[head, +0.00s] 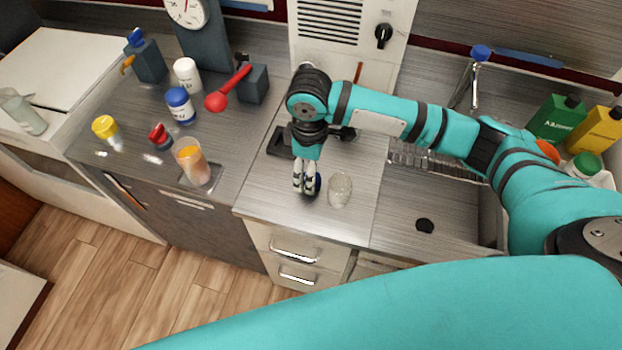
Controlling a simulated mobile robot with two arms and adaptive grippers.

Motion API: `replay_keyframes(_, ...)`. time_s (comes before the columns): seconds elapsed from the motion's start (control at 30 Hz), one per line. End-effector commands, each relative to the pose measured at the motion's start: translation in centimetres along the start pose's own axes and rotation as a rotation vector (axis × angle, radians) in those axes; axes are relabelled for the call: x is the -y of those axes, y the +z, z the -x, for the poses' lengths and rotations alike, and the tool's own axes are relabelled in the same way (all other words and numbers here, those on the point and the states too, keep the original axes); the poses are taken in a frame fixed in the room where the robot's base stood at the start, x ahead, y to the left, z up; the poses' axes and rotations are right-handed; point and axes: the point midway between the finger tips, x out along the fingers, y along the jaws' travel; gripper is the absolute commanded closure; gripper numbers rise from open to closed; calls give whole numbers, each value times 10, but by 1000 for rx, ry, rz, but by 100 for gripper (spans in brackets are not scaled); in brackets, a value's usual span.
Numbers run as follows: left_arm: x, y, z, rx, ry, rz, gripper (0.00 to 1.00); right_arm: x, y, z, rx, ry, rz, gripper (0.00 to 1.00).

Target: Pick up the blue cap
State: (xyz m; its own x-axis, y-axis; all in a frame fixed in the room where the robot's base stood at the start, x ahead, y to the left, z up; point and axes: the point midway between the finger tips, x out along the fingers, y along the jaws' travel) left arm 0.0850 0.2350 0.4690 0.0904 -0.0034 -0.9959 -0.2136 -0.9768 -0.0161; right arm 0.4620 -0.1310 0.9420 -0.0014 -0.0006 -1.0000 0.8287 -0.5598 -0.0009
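A small dark blue round thing, which looks like the blue cap (317,184), is at the fingers of my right gripper (305,184). The gripper points down over the light counter, left of a clear glass (340,190). Its fingers are close together and partly cover the cap. I cannot tell whether they grip it or only stand beside it, nor whether it touches the counter. My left gripper is not in view.
On the left counter stand a blue-lidded white jar (180,105), a yellow-capped jar (107,128), a red-topped object (160,136), a red spoon (228,90) and an orange-filled glass (191,162). The sink (440,160) is at right. A small black piece (425,226) lies on the right counter.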

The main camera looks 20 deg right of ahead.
Motion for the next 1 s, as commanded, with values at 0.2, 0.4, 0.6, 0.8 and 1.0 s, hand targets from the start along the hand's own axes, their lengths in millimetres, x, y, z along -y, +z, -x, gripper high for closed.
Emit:
replay_keyframes(0.2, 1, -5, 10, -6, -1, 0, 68, 1, 3, -22, 4, -2, -1, 28)
replay_keyframes(0.4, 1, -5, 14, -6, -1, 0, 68, 0, 3, -48, 0, 0, -1, 28)
replay_keyframes(0.6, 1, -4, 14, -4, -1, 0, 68, 0, 3, -53, -1, 2, 1, 28)
replay_keyframes(0.8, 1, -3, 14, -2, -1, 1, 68, 0, 3, -53, -1, 1, 1, 42)
replay_keyframes(1.0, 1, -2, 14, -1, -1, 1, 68, 0, 3, -53, -1, 1, 1, 69)
